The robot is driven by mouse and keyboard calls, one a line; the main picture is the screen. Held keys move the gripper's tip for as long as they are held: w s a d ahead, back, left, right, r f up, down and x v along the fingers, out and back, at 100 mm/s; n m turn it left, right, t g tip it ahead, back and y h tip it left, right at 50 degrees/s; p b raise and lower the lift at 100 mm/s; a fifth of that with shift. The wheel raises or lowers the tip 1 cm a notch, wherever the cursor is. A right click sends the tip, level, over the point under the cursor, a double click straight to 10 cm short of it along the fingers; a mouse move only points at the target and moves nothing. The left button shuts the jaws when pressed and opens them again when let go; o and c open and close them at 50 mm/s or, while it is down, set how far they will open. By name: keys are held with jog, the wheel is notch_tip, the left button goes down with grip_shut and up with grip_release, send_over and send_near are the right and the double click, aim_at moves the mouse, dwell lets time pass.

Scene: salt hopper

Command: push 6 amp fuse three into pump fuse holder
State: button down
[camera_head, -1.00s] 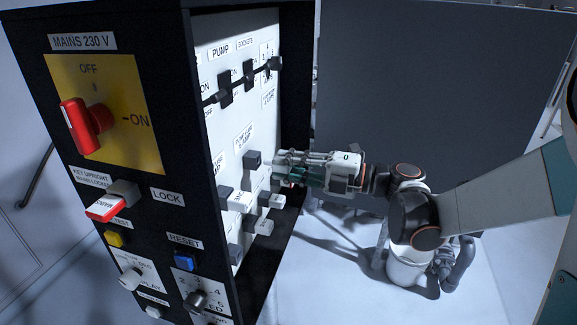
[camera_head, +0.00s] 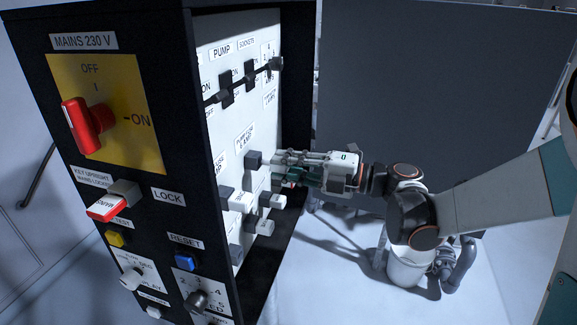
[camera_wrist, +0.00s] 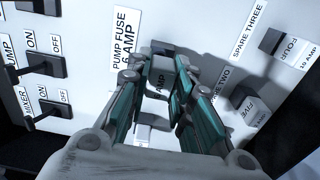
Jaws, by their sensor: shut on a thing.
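My gripper (camera_head: 277,167) is at the white panel face, level with the pump fuse holder. In the wrist view its two green-padded fingers (camera_wrist: 158,88) are shut on a pale grey fuse (camera_wrist: 162,84) with lettering partly hidden between them; I cannot read its number. The dark pump fuse holder (camera_wrist: 162,47) shows just beyond the fuse, beside the "PUMP FUSE 6 AMP" label (camera_wrist: 125,42). The holder also shows in the head view (camera_head: 253,160). The fuse lines up with the holder and seems to meet it, but how deep it sits is hidden.
Fuses marked FOUR (camera_wrist: 290,48) and FIVE (camera_wrist: 249,108) stick out to the right. A white block (camera_wrist: 143,132) shows below the fingers. Black switches (camera_wrist: 45,66) stand at the left. In the head view, several fuse blocks (camera_head: 270,200) project below my gripper.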

jog(key=shift+x, duration=1.45)
jog(key=c, duration=0.9)
grip_release()
jog(key=shift+o, duration=0.2)
jog(key=shift+d, duration=0.1)
jog(key=shift+v, duration=2.9)
jog(key=v, duration=1.2)
